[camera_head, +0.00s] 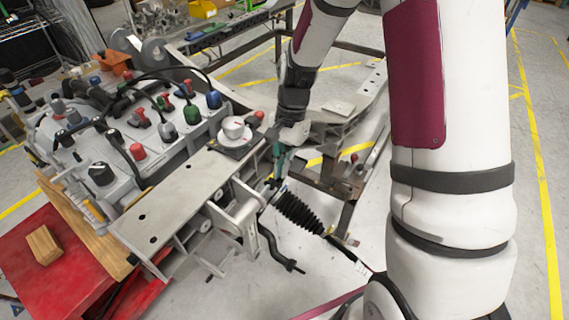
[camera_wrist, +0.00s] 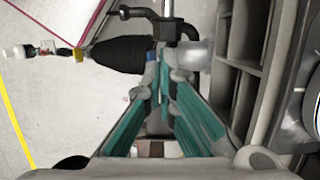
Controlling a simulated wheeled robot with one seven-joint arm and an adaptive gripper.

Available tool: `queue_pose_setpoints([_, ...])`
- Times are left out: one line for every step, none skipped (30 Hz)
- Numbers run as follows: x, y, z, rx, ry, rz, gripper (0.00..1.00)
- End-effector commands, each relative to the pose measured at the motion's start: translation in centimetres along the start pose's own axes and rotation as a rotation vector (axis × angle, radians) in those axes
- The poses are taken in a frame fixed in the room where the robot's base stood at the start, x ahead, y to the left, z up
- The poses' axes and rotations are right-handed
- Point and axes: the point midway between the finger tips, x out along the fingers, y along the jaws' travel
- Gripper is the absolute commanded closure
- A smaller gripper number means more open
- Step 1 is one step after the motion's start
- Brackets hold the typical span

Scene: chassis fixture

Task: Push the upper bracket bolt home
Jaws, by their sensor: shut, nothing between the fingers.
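My gripper (camera_head: 279,170) points down at the side of the grey chassis fixture (camera_head: 165,205) in the head view. In the wrist view its two teal-padded fingers (camera_wrist: 160,62) run together at the tips, shut and empty. The tips are close to a grey cylindrical joint (camera_wrist: 196,56) and a ribbed black boot (camera_wrist: 122,54); whether they touch is unclear. A small blue part (camera_wrist: 151,56) shows just left of the tips. A grey bracket (camera_head: 238,207) stands below the gripper in the head view. I cannot make out the upper bolt; it may be hidden by the fingers.
The boot also shows in the head view (camera_head: 298,212), with a curved dark bar (camera_head: 275,248) beside it. A white-and-red round device (camera_head: 235,130) stands on the fixture near my wrist. Ribbed grey frame walls (camera_wrist: 245,60) lie right of the fingers. Open floor (camera_wrist: 60,110) is on the left.

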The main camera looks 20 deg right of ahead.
Motion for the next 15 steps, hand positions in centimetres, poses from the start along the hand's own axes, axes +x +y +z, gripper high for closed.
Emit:
queue_pose_setpoints([0.0,0.0,0.0,0.0,0.0,0.0,1.0])
queue_pose_setpoints([0.0,0.0,0.0,0.0,0.0,0.0,1.0])
queue_pose_setpoints([0.0,0.0,0.0,0.0,0.0,0.0,1.0])
queue_pose_setpoints([0.0,0.0,0.1,0.0,0.0,0.0,1.0])
queue_pose_setpoints([0.0,0.0,0.2,-0.001,0.0,0.0,1.0])
queue_pose_setpoints([0.1,0.0,0.5,-0.002,-0.001,0.001,1.0])
queue_pose_setpoints([0.1,0.0,0.8,-0.002,-0.001,0.001,1.0])
queue_pose_setpoints([0.2,0.0,1.2,-0.003,-0.002,0.002,1.0])
queue_pose_setpoints([0.3,0.0,1.8,-0.003,-0.002,0.002,1.0])
queue_pose_setpoints([0.4,0.0,2.4,-0.004,-0.002,0.002,1.0])
queue_pose_setpoints([0.6,0.0,2.9,-0.004,-0.002,0.003,1.0])
queue_pose_setpoints([0.7,0.0,3.6,-0.004,-0.002,0.002,1.0])
queue_pose_setpoints([0.8,0.0,4.0,-0.004,-0.002,0.002,1.0])
queue_pose_setpoints([0.9,0.1,4.3,-0.003,-0.001,0.002,1.0])
queue_pose_setpoints([1.0,0.1,4.5,-0.002,-0.001,0.001,1.0])
